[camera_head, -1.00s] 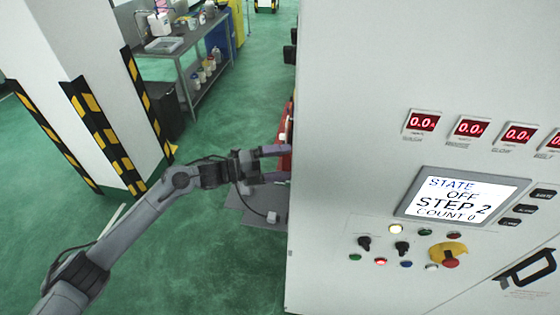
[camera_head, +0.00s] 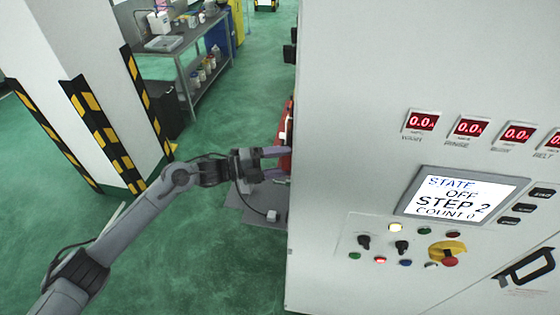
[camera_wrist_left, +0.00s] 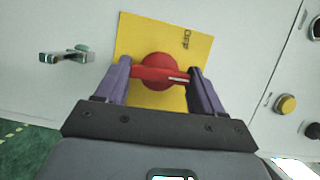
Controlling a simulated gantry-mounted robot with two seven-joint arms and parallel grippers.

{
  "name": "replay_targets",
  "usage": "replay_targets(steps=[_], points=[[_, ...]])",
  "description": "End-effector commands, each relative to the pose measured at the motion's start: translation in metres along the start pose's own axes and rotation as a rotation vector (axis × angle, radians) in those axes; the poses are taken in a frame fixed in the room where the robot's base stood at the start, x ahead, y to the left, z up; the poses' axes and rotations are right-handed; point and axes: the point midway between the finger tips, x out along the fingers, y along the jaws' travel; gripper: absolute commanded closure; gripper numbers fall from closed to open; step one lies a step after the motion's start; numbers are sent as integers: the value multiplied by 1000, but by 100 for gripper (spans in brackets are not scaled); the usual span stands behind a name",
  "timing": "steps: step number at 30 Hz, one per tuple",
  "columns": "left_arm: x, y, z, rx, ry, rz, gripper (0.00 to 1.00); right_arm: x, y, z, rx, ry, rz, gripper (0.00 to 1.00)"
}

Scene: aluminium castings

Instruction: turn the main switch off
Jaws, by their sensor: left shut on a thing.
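The main switch (camera_wrist_left: 158,66) is a red rotary knob with a bar handle, on a yellow plate (camera_wrist_left: 145,30) on the cabinet side. In the left wrist view the bar lies nearly crosswise, with a white mark at its right end. The word OFF is printed at the plate's upper right. My left gripper (camera_wrist_left: 160,80) is shut on the bar, one finger at each end. In the head view the left gripper (camera_head: 287,163) reaches the cabinet's left side, where the switch itself is hidden. My right gripper is not in view.
The white cabinet (camera_head: 350,60) fills the right, with a lit screen (camera_head: 462,195) reading STATE OFF, STEP 2, COUNT 0. A yellow-collared red button (camera_head: 450,260) sits below. A striped pillar (camera_head: 60,50) stands left. A metal handle (camera_wrist_left: 67,56) is left of the switch.

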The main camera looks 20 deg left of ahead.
Motion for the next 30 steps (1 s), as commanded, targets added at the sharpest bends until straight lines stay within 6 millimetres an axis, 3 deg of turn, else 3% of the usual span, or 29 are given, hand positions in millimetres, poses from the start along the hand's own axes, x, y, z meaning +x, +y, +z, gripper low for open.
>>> replay_targets(steps=[30], points=[[1, -6, 2, -775, -1, 321, 62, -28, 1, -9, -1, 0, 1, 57]])
